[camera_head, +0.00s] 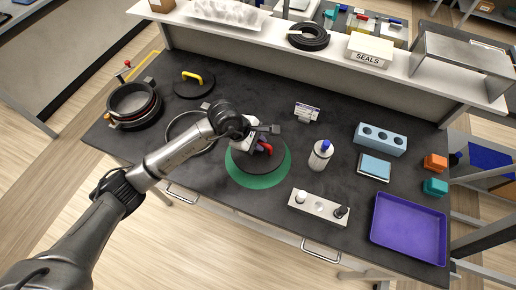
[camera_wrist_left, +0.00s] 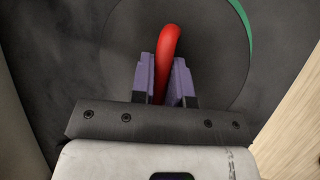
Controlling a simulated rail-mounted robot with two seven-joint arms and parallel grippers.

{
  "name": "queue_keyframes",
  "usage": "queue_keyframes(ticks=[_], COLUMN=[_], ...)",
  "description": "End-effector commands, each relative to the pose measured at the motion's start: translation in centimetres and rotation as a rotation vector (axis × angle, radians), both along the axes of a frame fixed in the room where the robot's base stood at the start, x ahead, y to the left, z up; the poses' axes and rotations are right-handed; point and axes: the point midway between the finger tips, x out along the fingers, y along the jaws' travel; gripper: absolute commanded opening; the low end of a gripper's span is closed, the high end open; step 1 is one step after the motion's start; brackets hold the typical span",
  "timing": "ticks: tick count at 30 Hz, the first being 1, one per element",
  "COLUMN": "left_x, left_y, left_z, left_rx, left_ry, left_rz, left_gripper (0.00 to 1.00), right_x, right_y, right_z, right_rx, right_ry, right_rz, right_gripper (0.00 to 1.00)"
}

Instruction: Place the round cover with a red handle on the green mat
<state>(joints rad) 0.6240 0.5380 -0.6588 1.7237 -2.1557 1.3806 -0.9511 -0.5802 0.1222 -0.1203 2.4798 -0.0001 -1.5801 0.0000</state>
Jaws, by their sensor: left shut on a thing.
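The round cover (camera_head: 270,165) is a dark grey disc with a red handle (camera_head: 266,149). It overlaps the green mat (camera_head: 246,181) in the head view, with green showing at its left, front and right. I cannot tell whether the cover touches the mat or is slightly above it. My left gripper (camera_head: 262,147) is over the cover, shut on the red handle. In the left wrist view, the red handle (camera_wrist_left: 168,45) is between the purple fingers (camera_wrist_left: 161,80), and a green strip of the mat (camera_wrist_left: 246,30) shows beyond the disc's edge. My right gripper is not in view.
Left of the mat are a metal ring (camera_head: 174,138), a dark cover with a yellow handle (camera_head: 194,84) and a round port (camera_head: 133,104). Right are a white bottle (camera_head: 320,156), a white holder (camera_head: 319,207), a blue block (camera_head: 380,139) and a purple tray (camera_head: 408,230).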

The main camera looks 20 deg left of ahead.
Motion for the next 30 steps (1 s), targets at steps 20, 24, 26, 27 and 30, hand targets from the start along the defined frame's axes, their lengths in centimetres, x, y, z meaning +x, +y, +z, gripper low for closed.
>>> queue_keyframes(ticks=[20, 24, 26, 27, 30], left_x=[0.0, 0.0, 0.0, 0.0, 0.0], left_y=[0.0, 0.0, 0.0, 0.0, 0.0], left_z=[-3.9, -4.4, -4.3, -4.3, -4.3], left_rx=[0.000, 0.001, 0.001, 0.001, 0.001], left_ry=[-0.001, -0.001, 0.001, 0.001, 0.001], left_rz=[0.000, 0.001, 0.000, 0.000, 0.001], left_gripper=[0.00, 0.00, 0.21, 0.25, 0.35], right_x=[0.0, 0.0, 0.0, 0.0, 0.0], right_y=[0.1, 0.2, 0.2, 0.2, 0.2], right_z=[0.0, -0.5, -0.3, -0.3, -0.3], right_rx=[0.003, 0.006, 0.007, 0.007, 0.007], right_ry=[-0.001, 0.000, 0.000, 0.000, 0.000], right_rz=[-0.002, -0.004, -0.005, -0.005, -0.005], right_gripper=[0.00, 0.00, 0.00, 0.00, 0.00])
